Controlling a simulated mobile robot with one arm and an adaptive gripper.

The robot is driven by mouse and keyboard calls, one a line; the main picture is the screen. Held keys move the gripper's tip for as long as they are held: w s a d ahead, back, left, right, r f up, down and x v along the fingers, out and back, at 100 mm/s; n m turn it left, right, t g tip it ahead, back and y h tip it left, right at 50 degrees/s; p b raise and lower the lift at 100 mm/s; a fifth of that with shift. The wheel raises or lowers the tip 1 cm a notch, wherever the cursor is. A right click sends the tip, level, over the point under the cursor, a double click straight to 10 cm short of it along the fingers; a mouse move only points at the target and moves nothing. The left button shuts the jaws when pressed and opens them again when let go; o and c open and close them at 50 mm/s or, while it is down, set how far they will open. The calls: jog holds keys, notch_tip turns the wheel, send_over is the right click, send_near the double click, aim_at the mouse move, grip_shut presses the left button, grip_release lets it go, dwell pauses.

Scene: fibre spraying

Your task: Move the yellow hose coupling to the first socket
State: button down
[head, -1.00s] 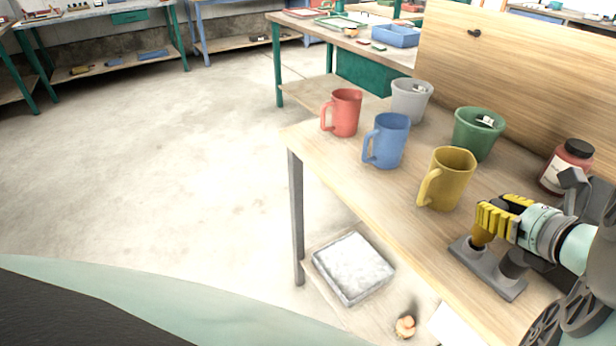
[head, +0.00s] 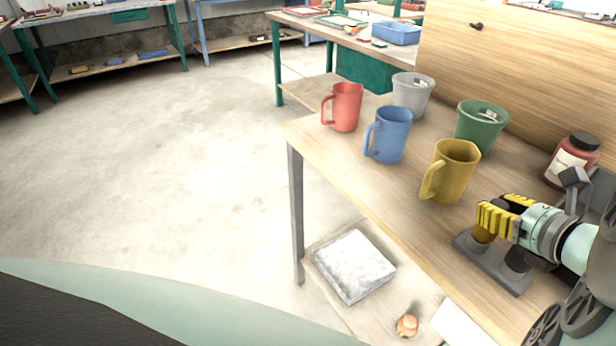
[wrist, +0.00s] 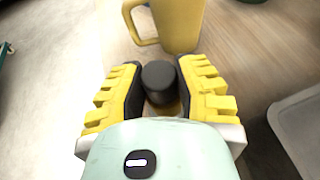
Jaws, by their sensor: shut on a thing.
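My gripper (head: 500,212) is shut around the hose coupling (head: 481,237), and its yellow ribbed fingers hide the upper part. The coupling's yellow body shows below the fingers in the head view. In the wrist view its dark round top (wrist: 160,82) sits between the two fingers (wrist: 160,95). The coupling is about upright over the far-left end of a grey two-socket base (head: 493,268) on the wooden table. Whether it is seated or just above that end cannot be told. The other dark socket (head: 518,258) is nearer the arm, partly hidden under the gripper.
A yellow mug (head: 455,172) stands close behind the gripper. Blue (head: 391,135), red (head: 346,107), grey (head: 411,95) and green (head: 481,127) vessels stand farther back. A red jar (head: 570,165) is at right by the wooden board (head: 520,70). The left table edge is clear.

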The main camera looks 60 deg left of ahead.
jog(key=shift+f, duration=0.25)
jog(key=c, duration=0.7)
grip_release()
jog(key=shift+d, duration=0.15)
jog(key=v, duration=1.1)
jog(key=shift+d+r, duration=0.25)
jog(key=shift+d, duration=0.1)
jog(key=shift+s, duration=0.1)
